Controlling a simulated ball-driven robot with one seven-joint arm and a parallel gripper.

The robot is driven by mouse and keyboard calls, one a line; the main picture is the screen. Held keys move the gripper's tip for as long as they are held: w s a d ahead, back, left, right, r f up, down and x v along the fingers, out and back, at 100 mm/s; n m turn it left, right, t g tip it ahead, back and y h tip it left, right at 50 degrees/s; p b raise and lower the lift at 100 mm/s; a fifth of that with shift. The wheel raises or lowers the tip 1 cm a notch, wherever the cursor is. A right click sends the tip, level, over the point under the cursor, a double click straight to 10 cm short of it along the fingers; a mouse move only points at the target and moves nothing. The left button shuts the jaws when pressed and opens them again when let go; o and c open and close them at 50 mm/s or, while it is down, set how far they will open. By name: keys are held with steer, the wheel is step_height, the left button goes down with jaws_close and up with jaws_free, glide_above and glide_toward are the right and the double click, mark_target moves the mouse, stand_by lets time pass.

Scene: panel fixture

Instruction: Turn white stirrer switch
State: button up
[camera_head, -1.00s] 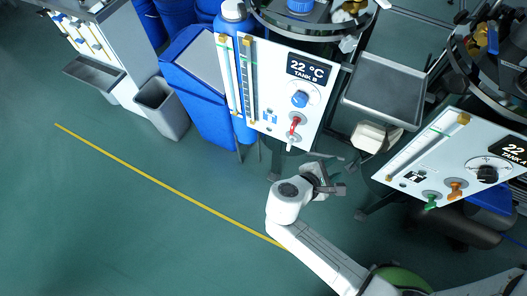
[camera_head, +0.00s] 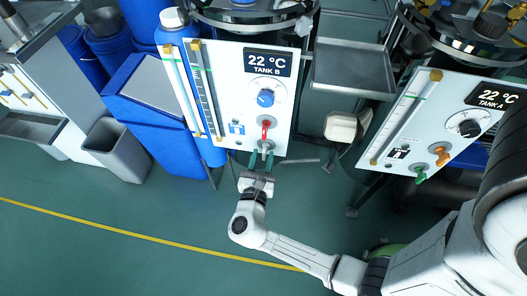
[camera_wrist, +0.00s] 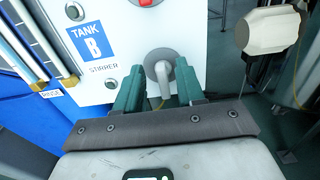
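The white stirrer switch (camera_head: 266,146) is at the bottom of the white TANK B panel (camera_head: 227,85), below a red switch (camera_head: 265,131). In the wrist view the stirrer switch (camera_wrist: 163,79) is a pale lever on a round grey base, pointing down, right of the STIRRER label (camera_wrist: 103,67). My gripper (camera_head: 261,158) is just below the panel's lower edge in the head view. In the wrist view, the teal fingers of my gripper (camera_wrist: 159,92) are apart, one on each side of the lever. I cannot tell whether they touch it.
A blue knob (camera_head: 265,98) is higher on the panel. The TANK A panel (camera_head: 437,125) with orange and green switches stands at right. A cream-coloured box (camera_head: 341,126) is between the panels. A blue bin (camera_head: 155,110) and a grey bin (camera_head: 117,150) stand at left.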

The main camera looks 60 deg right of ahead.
mark_target(265, 151)
steer(key=shift+x, duration=1.5)
jaws_close()
